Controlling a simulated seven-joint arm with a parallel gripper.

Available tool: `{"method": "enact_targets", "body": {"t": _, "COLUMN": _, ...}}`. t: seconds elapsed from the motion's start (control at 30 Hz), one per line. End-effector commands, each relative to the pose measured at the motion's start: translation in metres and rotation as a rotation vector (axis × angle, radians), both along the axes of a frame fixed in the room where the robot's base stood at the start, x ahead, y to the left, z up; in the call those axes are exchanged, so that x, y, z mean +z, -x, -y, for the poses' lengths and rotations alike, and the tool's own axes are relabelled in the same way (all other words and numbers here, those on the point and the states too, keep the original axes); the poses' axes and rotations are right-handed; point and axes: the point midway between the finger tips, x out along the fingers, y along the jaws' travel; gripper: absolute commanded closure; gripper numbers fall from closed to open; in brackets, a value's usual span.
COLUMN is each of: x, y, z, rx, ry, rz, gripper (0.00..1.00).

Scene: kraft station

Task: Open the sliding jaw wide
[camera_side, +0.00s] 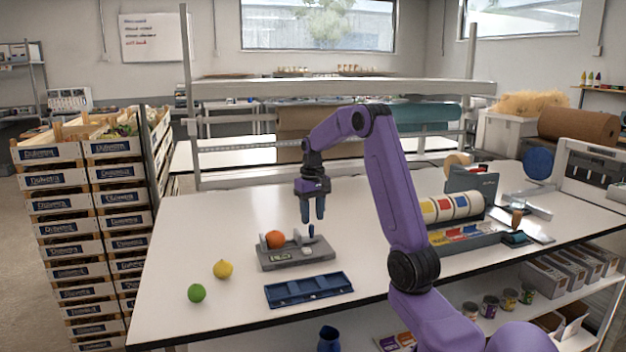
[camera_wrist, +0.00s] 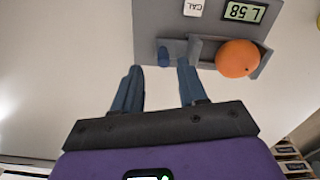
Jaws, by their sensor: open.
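A grey sizing device (camera_side: 293,256) with a small display sits on the white table; in the wrist view its display (camera_wrist: 243,12) appears upside down and seems to read L 58. An orange (camera_side: 276,239) rests in its channel and shows large in the wrist view (camera_wrist: 237,58). A grey sliding jaw (camera_wrist: 195,50) stands beside the orange, with a blue peg (camera_wrist: 163,57) next to it. My gripper (camera_side: 313,219) is open, pointing down just above the blue peg (camera_side: 311,231). In the wrist view the peg appears between the fingertips; contact cannot be told.
A yellow lemon (camera_side: 222,268) and a green lime (camera_side: 196,293) lie left of the device. A dark blue tray (camera_side: 328,285) lies in front of it. The table left of the device is mostly clear.

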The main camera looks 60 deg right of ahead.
Motion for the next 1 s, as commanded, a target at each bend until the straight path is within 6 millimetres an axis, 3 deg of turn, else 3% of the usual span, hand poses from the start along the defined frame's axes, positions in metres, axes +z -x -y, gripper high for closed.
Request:
{"method": "enact_targets", "body": {"t": 0.3, "x": 0.07, "y": 0.0, "z": 0.001, "rx": 0.0, "ry": 0.003, "rz": 0.004, "gripper": 0.58}}
{"method": "enact_targets", "body": {"t": 0.5, "x": 0.105, "y": 0.0, "z": 0.001, "rx": -0.001, "ry": 0.002, "rz": 0.002, "gripper": 0.58}}
{"method": "enact_targets", "body": {"t": 0.73, "x": 0.125, "y": 0.001, "z": 0.001, "rx": -0.001, "ry": 0.001, "rz": 0.0, "gripper": 0.58}}
{"method": "enact_targets", "body": {"t": 1.0, "x": 0.127, "y": 0.001, "z": 0.001, "rx": -0.001, "ry": 0.0, "rz": -0.001, "gripper": 0.58}}
